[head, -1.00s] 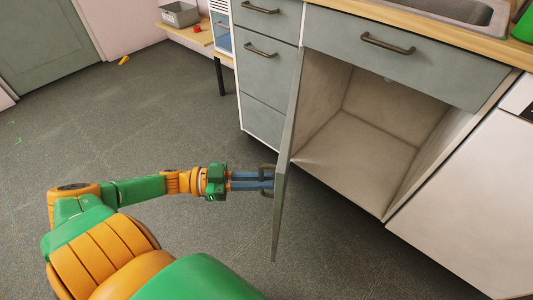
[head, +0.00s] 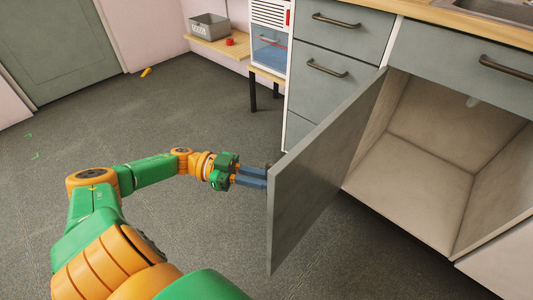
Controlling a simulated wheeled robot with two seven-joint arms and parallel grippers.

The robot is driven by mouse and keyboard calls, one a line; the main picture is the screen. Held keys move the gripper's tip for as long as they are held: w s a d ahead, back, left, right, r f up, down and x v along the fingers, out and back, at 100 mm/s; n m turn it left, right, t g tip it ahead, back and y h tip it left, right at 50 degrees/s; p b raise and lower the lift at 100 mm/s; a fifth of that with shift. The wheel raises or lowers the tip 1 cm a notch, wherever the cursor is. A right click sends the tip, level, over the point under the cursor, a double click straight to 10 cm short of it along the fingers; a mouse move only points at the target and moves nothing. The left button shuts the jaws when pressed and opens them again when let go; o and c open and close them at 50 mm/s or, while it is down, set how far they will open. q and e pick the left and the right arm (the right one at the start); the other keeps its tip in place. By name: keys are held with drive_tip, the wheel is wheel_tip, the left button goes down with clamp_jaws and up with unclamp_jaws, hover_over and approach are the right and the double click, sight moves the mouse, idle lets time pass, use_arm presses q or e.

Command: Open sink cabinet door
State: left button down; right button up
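The sink cabinet door (head: 325,170) stands wide open, swung out to the left of the cabinet, with its inner face toward me. The sink cabinet (head: 415,185) shows an empty pale interior below the sink (head: 500,10). My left gripper (head: 262,178) is at the outer side of the door, near its free edge. Its blue fingers reach the door's handle (head: 269,166), which is mostly hidden behind the door. The fingertips are hidden too, so I cannot tell whether they are closed on the handle. My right gripper is out of view.
Grey drawers (head: 335,75) stand left of the open cabinet. A small white and blue appliance (head: 270,42) and a low wooden shelf (head: 222,46) with a grey bin (head: 209,27) are farther back. The floor (head: 130,120) at left is mostly clear.

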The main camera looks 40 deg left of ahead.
use_arm(q)
drive_tip(key=shift+a, duration=0.2)
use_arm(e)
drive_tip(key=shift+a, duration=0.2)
use_arm(q)
drive_tip(key=c, duration=1.2)
unclamp_jaws()
drive_tip(key=shift+o, duration=0.2)
drive_tip(key=b+v, duration=0.1)
drive_tip(key=v, duration=0.6)
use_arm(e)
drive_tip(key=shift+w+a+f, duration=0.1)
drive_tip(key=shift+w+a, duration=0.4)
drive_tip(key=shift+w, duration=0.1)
use_arm(q)
drive_tip(key=shift+w, duration=0.1)
